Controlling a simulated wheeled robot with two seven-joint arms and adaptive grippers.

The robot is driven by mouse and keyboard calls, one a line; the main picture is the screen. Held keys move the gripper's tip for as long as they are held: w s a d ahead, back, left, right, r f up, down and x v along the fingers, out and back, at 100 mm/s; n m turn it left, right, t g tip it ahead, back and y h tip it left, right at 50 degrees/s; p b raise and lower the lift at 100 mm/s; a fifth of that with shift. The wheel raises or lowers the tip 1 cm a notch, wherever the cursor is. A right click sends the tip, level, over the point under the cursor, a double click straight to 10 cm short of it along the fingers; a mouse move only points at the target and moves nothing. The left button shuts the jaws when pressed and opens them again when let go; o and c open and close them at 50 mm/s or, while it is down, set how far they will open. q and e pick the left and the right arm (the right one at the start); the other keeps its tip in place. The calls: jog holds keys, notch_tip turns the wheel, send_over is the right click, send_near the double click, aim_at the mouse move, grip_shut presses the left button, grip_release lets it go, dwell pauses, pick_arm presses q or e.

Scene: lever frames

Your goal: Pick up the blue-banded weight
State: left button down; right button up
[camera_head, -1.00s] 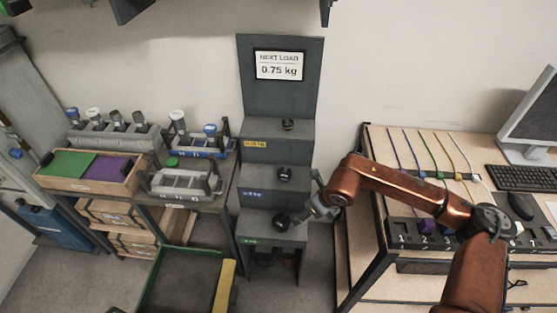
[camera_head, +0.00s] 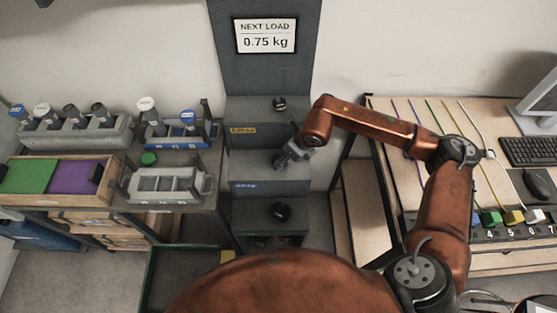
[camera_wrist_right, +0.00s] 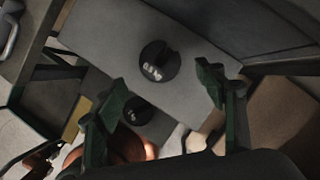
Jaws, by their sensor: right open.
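A dark round weight (camera_wrist_right: 159,61) with pale lettering sits on the middle step of the grey stepped stand (camera_head: 262,186); that step bears a blue label. In the head view my right gripper hides this weight, and I cannot make out a blue band on it. My right gripper (camera_head: 285,158) is at the middle step. In the right wrist view it (camera_wrist_right: 163,92) is open, its fingers apart, with the weight beyond and between the fingertips. Nothing is held. My left gripper is not in view.
Another dark weight (camera_head: 279,104) sits on the top step, by a yellow label. A third weight (camera_head: 280,211) sits on the bottom step. A sign (camera_head: 265,36) reads "NEXT LOAD 0.75 kg". A rack shelf stands left, a wooden desk (camera_head: 385,112) right.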

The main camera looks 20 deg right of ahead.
jog(key=x, duration=0.4)
jog(key=shift+w+a+f+b, duration=0.1)
jog(key=shift+w+f+b, duration=0.05)
jog(key=shift+f+b, duration=0.15)
jog(key=shift+w+f, duration=0.15)
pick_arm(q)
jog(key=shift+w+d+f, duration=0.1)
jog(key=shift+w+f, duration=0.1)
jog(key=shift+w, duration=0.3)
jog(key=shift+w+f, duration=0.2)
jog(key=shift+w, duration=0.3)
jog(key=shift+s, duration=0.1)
pick_arm(e)
jog(key=shift+c, duration=0.5)
jog(key=c, duration=0.5)
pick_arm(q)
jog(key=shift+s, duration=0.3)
pick_arm(e)
jog(key=c, duration=1.1)
